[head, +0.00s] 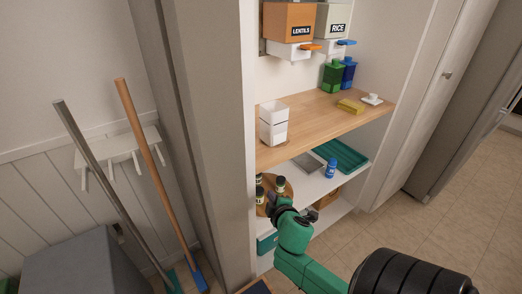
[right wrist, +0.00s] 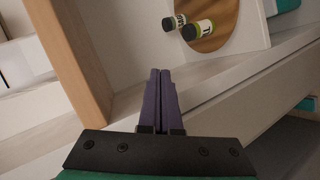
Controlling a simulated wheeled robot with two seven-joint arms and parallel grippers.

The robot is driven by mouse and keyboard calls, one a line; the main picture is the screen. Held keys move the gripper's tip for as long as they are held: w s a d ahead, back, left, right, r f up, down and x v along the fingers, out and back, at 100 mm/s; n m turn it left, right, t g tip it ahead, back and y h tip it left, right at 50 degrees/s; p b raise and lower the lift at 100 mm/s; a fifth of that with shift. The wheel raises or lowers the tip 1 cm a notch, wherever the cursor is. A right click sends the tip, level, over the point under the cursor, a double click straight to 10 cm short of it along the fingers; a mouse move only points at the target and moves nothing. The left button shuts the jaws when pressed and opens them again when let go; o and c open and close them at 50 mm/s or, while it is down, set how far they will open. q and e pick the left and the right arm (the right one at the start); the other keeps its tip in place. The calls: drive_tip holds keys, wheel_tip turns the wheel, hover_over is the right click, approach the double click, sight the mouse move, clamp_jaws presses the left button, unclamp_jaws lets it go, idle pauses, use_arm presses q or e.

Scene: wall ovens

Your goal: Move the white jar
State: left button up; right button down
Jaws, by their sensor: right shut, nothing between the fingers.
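No single thing stands out surely as the white jar. Two small jars with black caps and pale labels, a nearer jar (right wrist: 198,30) and a farther jar (right wrist: 174,22), stand on a round wooden turntable (right wrist: 226,12) in the right wrist view. In the head view jars (head: 280,184) show on the turntable on the lower shelf, partly behind my arm. My right gripper (right wrist: 161,72) is shut and empty, its purple fingertips apart from the jars and in front of the shelves. In the head view it is small and partly hidden by its arm. My left gripper is out of view.
White stacked containers (head: 273,124) stand on the wooden shelf (head: 310,121) above; its edge is close to my right gripper. A blue bottle (head: 331,168), a grey tray (head: 308,163) and a teal tray (head: 342,156) are on the lower shelf. Floor at right is clear.

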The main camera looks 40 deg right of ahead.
sight(273, 124)
wheel_tip(273, 124, up, 17)
drive_tip(key=w+a+n+t, duration=0.1)
drive_tip(key=a+n+t, duration=0.1)
drive_tip(key=n+t, duration=0.35)
drive_tip(key=shift+m, duration=0.35)
drive_tip(key=x, duration=0.4)
drive_tip(key=p+x, duration=0.1)
drive_tip(key=x, duration=0.4)
drive_tip(key=shift+f, duration=0.25)
drive_tip(key=d, duration=0.3)
drive_tip(key=shift+w+d+f, duration=0.15)
drive_tip(key=shift+w+d, duration=0.05)
drive_tip(key=shift+w, duration=0.1)
drive_tip(key=shift+s+d, duration=0.15)
drive_tip(key=shift+d, duration=0.3)
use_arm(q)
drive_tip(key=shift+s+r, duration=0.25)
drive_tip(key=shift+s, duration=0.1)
